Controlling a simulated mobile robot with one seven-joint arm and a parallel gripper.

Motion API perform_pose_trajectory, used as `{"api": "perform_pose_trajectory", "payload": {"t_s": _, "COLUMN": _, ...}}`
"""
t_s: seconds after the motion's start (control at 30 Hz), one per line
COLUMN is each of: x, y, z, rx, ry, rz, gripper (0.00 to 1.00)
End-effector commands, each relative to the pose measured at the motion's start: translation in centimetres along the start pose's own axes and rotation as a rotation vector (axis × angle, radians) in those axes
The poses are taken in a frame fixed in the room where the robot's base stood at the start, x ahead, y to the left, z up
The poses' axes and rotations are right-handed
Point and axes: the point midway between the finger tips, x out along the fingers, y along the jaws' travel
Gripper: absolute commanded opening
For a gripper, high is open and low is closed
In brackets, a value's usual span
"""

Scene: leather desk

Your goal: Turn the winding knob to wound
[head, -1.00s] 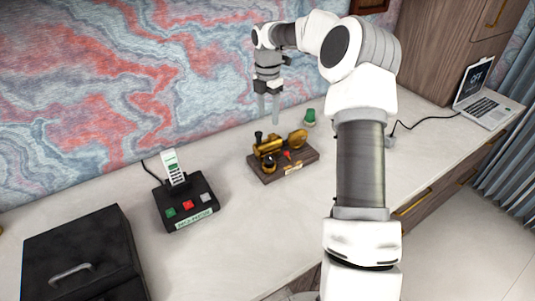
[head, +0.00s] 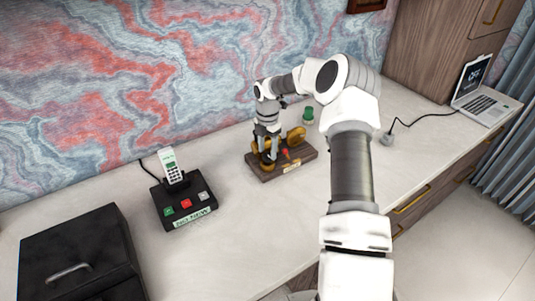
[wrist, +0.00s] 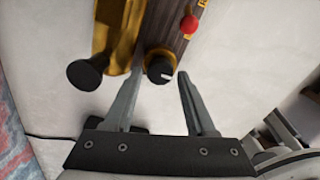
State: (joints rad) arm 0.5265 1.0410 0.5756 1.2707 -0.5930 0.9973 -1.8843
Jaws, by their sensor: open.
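A brass device on a dark wooden base (head: 306,154) stands on the desk. In the wrist view its small round knob (wrist: 158,66), dark-faced with a gold rim and a white mark, sits near the fingertips. This is probably the winding knob; I cannot read a "wound" label. My gripper (head: 267,156) points down over the left part of the device. In the wrist view, my gripper (wrist: 160,72) is open, with one finger on each side of the knob. I cannot tell whether either finger touches it. The fingers partly hide the device in the head view.
A red-tipped lever (wrist: 189,24) and a brass cylinder with a black end (wrist: 84,75) are close to the fingers. A green object (head: 308,114) stands behind the device. A phone dock (head: 186,205) is left, a black box (head: 80,255) farther left, a laptop (head: 482,104) right.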

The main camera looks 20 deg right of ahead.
Motion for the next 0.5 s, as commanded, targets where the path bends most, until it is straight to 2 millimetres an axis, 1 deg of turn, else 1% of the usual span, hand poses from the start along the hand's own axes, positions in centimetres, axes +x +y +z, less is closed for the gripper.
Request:
{"api": "perform_pose_trajectory", "payload": {"t_s": 0.03, "x": 0.7, "y": 0.0, "z": 0.0, "rx": 0.0, "ry": 0.001, "rz": -0.001, "gripper": 0.56}}
{"api": "perform_pose_trajectory", "payload": {"t_s": 0.1, "x": 1.3, "y": 0.0, "z": 0.0, "rx": 0.0, "ry": 0.001, "rz": -0.001, "gripper": 0.56}}
{"api": "perform_pose_trajectory", "payload": {"t_s": 0.2, "x": 1.8, "y": 0.0, "z": 0.0, "rx": 0.0, "ry": 0.0, "rz": 0.0, "gripper": 0.56}}
{"api": "perform_pose_trajectory", "payload": {"t_s": 0.5, "x": 2.0, "y": 0.0, "z": 0.0, "rx": 0.0, "ry": -0.001, "rz": 0.001, "gripper": 0.56}}
